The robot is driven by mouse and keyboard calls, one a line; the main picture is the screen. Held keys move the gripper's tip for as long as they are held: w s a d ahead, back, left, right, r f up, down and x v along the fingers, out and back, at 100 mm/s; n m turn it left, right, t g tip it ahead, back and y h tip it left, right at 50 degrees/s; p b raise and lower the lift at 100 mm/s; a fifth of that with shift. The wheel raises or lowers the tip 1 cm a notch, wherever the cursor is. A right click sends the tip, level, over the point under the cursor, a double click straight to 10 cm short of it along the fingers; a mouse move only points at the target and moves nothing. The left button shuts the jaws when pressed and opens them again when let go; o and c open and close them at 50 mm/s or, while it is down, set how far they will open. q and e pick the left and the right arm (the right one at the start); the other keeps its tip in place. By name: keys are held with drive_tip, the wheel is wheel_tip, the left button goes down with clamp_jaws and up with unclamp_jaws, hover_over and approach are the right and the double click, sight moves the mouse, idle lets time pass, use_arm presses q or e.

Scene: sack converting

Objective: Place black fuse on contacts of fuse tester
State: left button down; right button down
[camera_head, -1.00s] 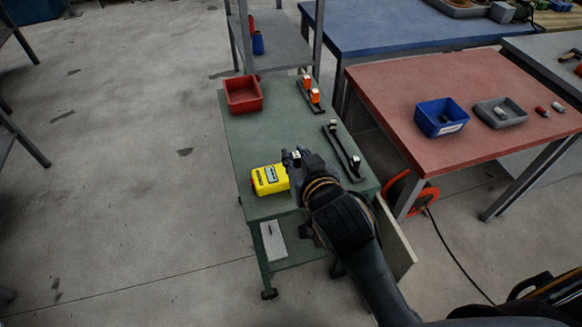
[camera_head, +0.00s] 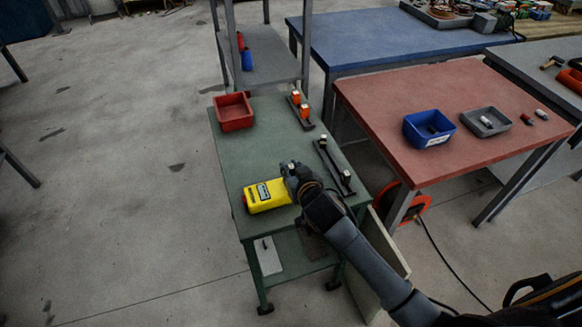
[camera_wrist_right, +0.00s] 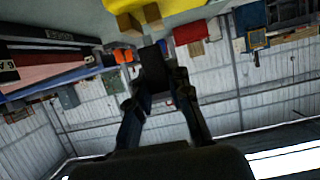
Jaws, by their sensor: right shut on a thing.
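The yellow fuse tester (camera_head: 267,196) lies on the green table, with a label on its top face and a red part at its left end. My right gripper (camera_head: 290,169) is at the tester's right end. In the right wrist view, my gripper (camera_wrist_right: 156,88) is shut on the dark black fuse (camera_wrist_right: 152,66). Two tan contact blocks (camera_wrist_right: 128,23) show just beyond the fuse, by the yellow tester (camera_wrist_right: 120,4) at the top. The fuse looks close to them, but I cannot tell whether it touches. My left gripper is not in view.
The green table (camera_head: 262,140) also holds a red bin (camera_head: 233,111), a black holder with orange parts (camera_head: 301,110) and a long black holder (camera_head: 334,166). The red-topped table (camera_head: 385,110) at right carries a blue bin (camera_head: 429,129) and a grey tray (camera_head: 486,119).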

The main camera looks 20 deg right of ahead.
drive_tip(key=shift+f, duration=0.15)
drive_tip(key=shift+f, duration=0.1)
drive_tip(key=shift+f+b, duration=0.35)
drive_tip(key=shift+f, duration=0.15)
drive_tip(key=c, duration=1.2)
unclamp_jaws()
drive_tip(key=shift+r, duration=0.1)
drive_tip(key=shift+r, duration=0.3)
drive_tip(key=v, duration=1.2)
drive_tip(key=shift+s+r, duration=0.1)
drive_tip(key=shift+r, duration=0.1)
